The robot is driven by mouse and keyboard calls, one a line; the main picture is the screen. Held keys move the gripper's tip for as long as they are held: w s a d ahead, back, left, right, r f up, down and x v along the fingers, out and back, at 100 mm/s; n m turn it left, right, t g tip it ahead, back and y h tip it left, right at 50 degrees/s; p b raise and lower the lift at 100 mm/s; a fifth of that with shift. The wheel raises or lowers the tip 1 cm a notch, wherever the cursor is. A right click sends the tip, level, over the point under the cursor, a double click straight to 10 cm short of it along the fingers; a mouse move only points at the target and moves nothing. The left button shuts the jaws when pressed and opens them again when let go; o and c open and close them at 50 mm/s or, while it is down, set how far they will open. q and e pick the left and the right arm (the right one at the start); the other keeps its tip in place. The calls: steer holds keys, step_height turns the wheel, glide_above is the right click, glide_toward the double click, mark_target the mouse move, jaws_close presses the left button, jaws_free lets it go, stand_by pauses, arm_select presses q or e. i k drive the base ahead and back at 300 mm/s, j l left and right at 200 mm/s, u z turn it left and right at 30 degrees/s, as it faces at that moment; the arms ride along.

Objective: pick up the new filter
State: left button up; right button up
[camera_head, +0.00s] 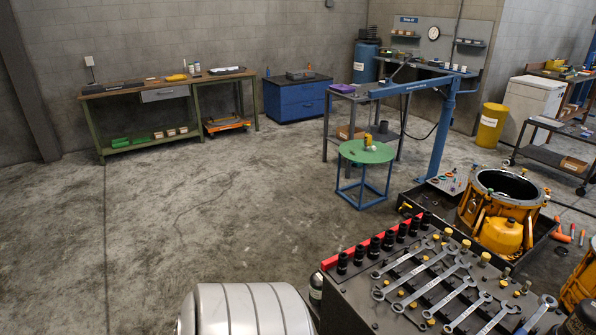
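I cannot make out for sure which thing is the new filter. A small yellow cylinder (367,140) stands on the round green table (352,152) in the middle distance, with small pale items beside it. It is too small to identify. Neither my left nor my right gripper shows in the head view.
A tool bench (340,290) with wrenches and black sockets fills the lower right. A large silver ribbed cylinder (250,308) is at the bottom edge. A yellow transmission housing (505,205) sits in a black tray at right. A blue hoist (440,135) stands behind. The left floor is clear.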

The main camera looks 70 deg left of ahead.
mark_target(315, 279)
steer(key=u, duration=2.15)
steer(key=i+j+z, duration=0.1)
steer(key=z, duration=0.4)
steer(key=i+j+z, duration=0.1)
steer(key=z, duration=0.35)
steer(key=j+z, duration=0.2)
steer(key=z, duration=0.3)
steer(key=j+z, duration=0.3)
steer(key=j, duration=0.55)
steer(key=j+z, duration=0.35)
steer(key=j, duration=0.55)
steer(key=k+j+z, duration=0.1)
steer(key=j+z, duration=0.2)
steer(key=j, duration=0.55)
